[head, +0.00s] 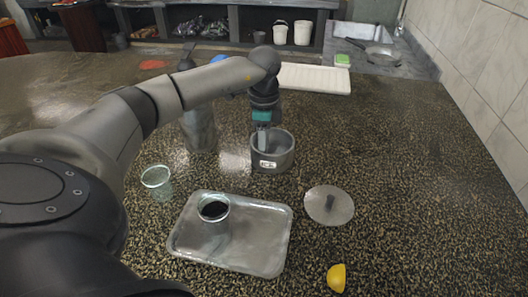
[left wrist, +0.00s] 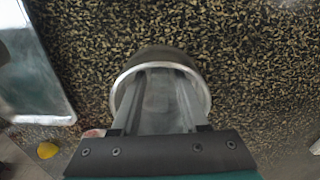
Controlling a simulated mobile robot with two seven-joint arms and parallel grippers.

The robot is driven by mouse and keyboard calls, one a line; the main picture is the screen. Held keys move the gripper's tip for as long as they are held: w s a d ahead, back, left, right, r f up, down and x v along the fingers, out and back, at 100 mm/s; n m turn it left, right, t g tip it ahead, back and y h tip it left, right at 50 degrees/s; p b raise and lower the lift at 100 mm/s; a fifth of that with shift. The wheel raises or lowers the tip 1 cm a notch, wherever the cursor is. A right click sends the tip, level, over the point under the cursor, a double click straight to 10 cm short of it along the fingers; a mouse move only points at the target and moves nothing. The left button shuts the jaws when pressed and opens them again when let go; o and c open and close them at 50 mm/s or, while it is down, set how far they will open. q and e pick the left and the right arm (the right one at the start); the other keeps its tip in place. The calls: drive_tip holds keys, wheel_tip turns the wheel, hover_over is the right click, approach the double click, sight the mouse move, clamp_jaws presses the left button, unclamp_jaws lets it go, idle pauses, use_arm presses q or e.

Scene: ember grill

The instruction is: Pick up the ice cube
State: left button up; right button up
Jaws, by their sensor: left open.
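A round metal pot (head: 283,159) with a small white label stands open on the speckled counter, beyond the tray. My left gripper (head: 264,142) points down into its mouth. In the left wrist view the pot's rim (left wrist: 207,96) surrounds my two open fingers (left wrist: 160,105), with a gap between them. No ice cube can be made out for certain; the inside of the pot between the fingers is grey and blurred, and the pot wall hides it in the head view. My right gripper is not in view.
A metal tray (head: 262,262) holds a cup (head: 214,226) with dark contents. A drinking glass (head: 156,184) stands left, a round lid (head: 341,207) with a dark knob lies right. A yellow piece (head: 337,277) is in front. A white slab (head: 315,78) lies behind. The right counter is clear.

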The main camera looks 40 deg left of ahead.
use_arm(q)
drive_tip(key=shift+c, duration=0.3)
clamp_jaws()
drive_tip(key=shift+r, duration=0.1)
